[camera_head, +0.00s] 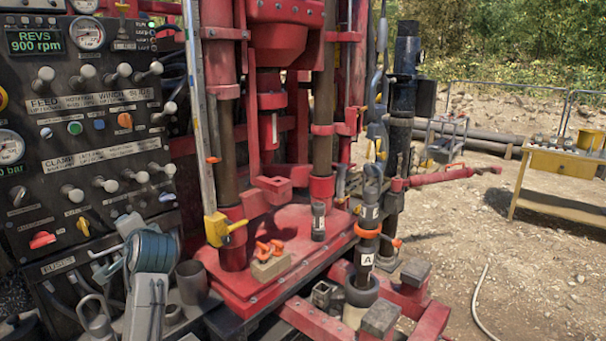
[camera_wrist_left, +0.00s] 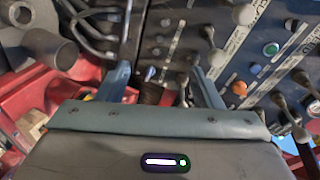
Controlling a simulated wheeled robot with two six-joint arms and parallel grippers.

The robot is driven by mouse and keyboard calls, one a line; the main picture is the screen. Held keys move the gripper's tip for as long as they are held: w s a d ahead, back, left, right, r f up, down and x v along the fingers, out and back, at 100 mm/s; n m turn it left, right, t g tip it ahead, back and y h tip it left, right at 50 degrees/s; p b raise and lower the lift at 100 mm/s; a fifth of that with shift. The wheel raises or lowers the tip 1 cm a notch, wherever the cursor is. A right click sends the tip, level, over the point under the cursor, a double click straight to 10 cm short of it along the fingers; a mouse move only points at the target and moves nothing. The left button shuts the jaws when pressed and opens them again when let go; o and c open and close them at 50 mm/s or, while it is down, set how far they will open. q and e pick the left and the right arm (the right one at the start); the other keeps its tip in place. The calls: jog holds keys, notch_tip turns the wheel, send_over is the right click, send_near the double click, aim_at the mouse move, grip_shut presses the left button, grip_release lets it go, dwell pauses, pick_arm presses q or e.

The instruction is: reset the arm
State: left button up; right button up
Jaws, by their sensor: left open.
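My left gripper (camera_head: 101,262) is at the lower left of the head view, in front of the lower part of the black control panel (camera_head: 85,110). It is open, with its two grey-blue fingers spread apart. In the left wrist view the gripper (camera_wrist_left: 161,72) also shows open and points toward the panel's levers. I see nothing held between the fingers, and I cannot tell whether a fingertip touches a lever. My right gripper is not in view.
Panel levers and metal hooks are close around the gripper. The red drill rig (camera_head: 275,255) stands to its right, with an orange shackle (camera_head: 270,247) on a block. A dark pipe marked A (camera_head: 367,250) stands upright farther right. A yellow table (camera_head: 566,162) is at the right edge, beyond open gravel.

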pick_arm(q)
jog(key=s+d+f+n+g+h, duration=0.1)
jog(key=s+d+f+g+h, duration=0.15)
jog(key=s+f, duration=0.9)
jog(key=s+d+f+n+g+h, duration=0.1)
jog(key=s+d+f+n+h, duration=0.15)
jog(key=s+f, duration=0.85)
jog(key=s+d+f+n+g+h, duration=0.1)
jog(key=s+d+f+g+h, duration=0.3)
jog(key=s, duration=0.6)
jog(key=s+d+f+n, duration=0.2)
jog(key=s+f, duration=0.5)
jog(key=s, duration=0.3)
notch_tip(320, 180, down, 30)
jog(key=a+g, duration=0.1)
jog(key=a, duration=0.2)
jog(key=s+f+g, duration=0.1)
jog(key=s+f, duration=1.8)
jog(key=shift+a+f, duration=0.25)
jog(key=shift+a, duration=0.15)
